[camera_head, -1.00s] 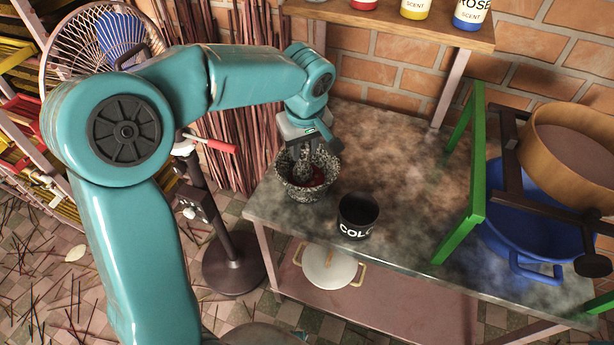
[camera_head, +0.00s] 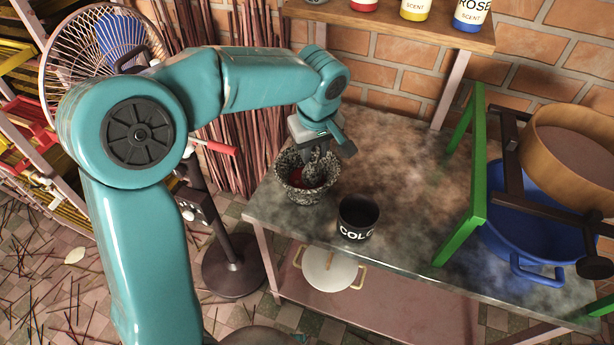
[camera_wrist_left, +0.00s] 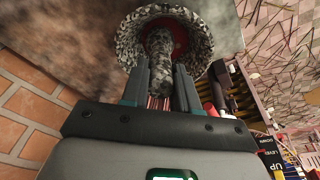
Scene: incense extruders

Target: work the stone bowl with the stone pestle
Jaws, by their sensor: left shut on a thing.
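The speckled grey stone bowl (camera_head: 303,190) stands on the left end of the metal table, with some red material (camera_head: 296,175) inside it. My left gripper (camera_head: 317,147) is over the bowl, shut on the speckled stone pestle (camera_head: 316,168). The pestle's lower end is inside the bowl, toward its right side in the head view. In the left wrist view the pestle (camera_wrist_left: 159,68) sits between the two fingers (camera_wrist_left: 160,88), and the bowl's rim (camera_wrist_left: 128,45) surrounds its far end. Red material (camera_wrist_left: 179,38) shows beside it. My right gripper is not in view.
A black pot lettered "COL" (camera_head: 358,217) stands right of the bowl on the table (camera_head: 420,190). A green frame (camera_head: 470,180), a blue tub (camera_head: 520,235) and a round wooden sieve (camera_head: 570,135) crowd the right. The table's middle is clear.

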